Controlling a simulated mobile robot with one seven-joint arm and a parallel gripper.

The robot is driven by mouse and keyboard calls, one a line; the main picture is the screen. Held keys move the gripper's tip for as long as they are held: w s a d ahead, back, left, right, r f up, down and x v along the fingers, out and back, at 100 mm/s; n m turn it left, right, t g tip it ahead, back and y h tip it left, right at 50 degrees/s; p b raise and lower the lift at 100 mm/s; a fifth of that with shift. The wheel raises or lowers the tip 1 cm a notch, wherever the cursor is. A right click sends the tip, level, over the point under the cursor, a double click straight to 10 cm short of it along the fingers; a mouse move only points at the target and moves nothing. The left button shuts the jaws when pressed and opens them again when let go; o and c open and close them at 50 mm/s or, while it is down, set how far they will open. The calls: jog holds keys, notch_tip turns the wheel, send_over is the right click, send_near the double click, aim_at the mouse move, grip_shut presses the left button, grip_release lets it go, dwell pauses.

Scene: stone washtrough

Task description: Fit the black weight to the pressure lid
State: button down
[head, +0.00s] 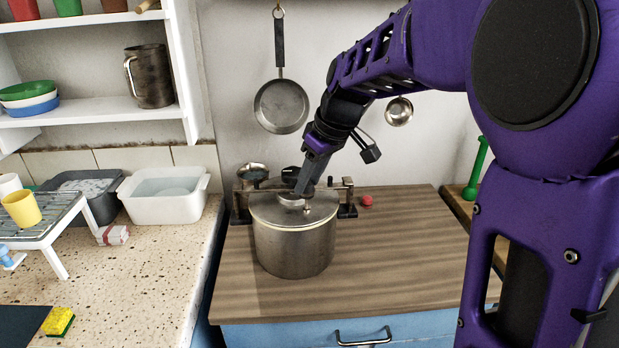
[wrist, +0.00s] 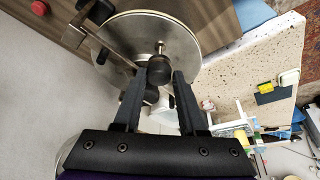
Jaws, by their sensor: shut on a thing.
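The pressure lid (head: 270,210) is a round metal disc on a steel pot (head: 295,250) on the wooden worktop. In the wrist view the lid (wrist: 185,38) fills the top middle, and a small upright metal pin (wrist: 159,47) shows on it. My gripper (head: 303,190) reaches down over the lid from the upper right. In the wrist view its fingers are closed on the black weight (wrist: 159,72), a dark rounded piece between the tips. The weight appears close beside the pin. I cannot tell whether it touches the pin or lid. In the head view the fingers largely hide the weight.
A clamp bar with dark end brackets (head: 347,207) crosses behind the lid. A white basin (head: 165,193) stands on the left counter. The worktop front right of the pot is clear. A pan (head: 281,106) hangs behind.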

jog(key=shift+f+b, duration=0.45)
jog(key=shift+f, duration=0.25)
jog(key=shift+f+b, duration=0.4)
jog(key=shift+f, duration=0.25)
dwell(0.8)
jog(key=shift+c, duration=1.9)
grip_release()
jog(key=shift+r, duration=0.1)
jog(key=shift+r+p, duration=2.7)
jog(key=shift+r, duration=0.75)
